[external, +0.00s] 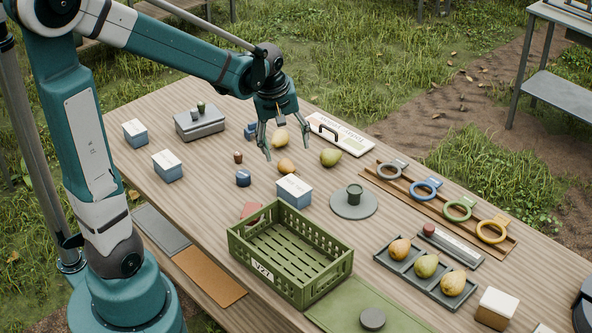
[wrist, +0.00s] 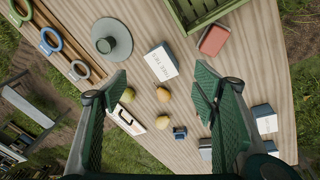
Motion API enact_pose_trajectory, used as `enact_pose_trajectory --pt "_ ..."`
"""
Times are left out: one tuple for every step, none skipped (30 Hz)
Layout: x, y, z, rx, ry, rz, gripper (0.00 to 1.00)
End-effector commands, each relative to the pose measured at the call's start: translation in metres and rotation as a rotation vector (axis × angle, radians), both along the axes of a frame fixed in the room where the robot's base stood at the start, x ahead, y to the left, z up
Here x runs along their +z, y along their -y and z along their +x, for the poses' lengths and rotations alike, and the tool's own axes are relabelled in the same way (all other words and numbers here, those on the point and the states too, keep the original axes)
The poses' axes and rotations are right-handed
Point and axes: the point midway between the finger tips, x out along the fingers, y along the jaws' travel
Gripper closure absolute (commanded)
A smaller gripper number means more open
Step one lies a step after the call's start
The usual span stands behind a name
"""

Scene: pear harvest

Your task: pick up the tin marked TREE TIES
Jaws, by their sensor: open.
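The tin marked TREE TIES (wrist: 161,62) is a box with a white lettered lid and blue-grey sides. In the external view the tin (external: 293,191) stands on the table just behind the green crate, left of the grey disc. My gripper (external: 288,140) is open and empty above the table, farther back than the tin, over the loose pears. In the wrist view the tin shows ahead, between the spread fingers of my gripper (wrist: 161,80) and slightly beyond their tips. Nothing covers its lid.
The green crate (external: 236,250) and a red item (wrist: 214,38) are near the tin. A grey disc (external: 340,208) carries a green cup. Similar boxes (external: 167,165) stand at left, a ring rack (external: 437,210) at right.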

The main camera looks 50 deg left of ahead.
Motion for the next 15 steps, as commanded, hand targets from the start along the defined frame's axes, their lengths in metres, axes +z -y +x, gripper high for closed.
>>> enact_pose_trajectory --pt "-0.008 -0.003 0.006 0.024 -0.009 -0.005 0.41" --pt "-0.011 -0.004 0.009 0.040 -0.015 -0.009 0.41" --pt "-0.017 -0.006 0.012 0.061 -0.023 -0.015 0.41" --pt "-0.021 -0.007 0.015 0.077 -0.030 -0.018 0.41" --pt "-0.025 -0.008 0.017 0.092 -0.036 -0.022 0.41" --pt "-0.030 -0.010 0.021 0.114 -0.043 -0.026 0.41" --pt "-0.034 -0.011 0.023 0.129 -0.050 -0.030 0.41" --pt "-0.039 -0.013 0.026 0.146 -0.057 -0.033 0.41" --pt "-0.045 -0.015 0.029 0.166 -0.064 -0.038 0.41" --pt "-0.049 -0.016 0.032 0.182 -0.070 -0.041 0.41" --pt "-0.053 -0.018 0.034 0.198 -0.076 -0.044 0.41" --pt "-0.059 -0.020 0.037 0.220 -0.085 -0.048 0.41" --pt "-0.064 -0.021 0.040 0.236 -0.091 -0.050 0.41" --pt "-0.069 -0.023 0.042 0.252 -0.097 -0.053 0.41" --pt "-0.075 -0.025 0.045 0.273 -0.104 -0.057 0.41"
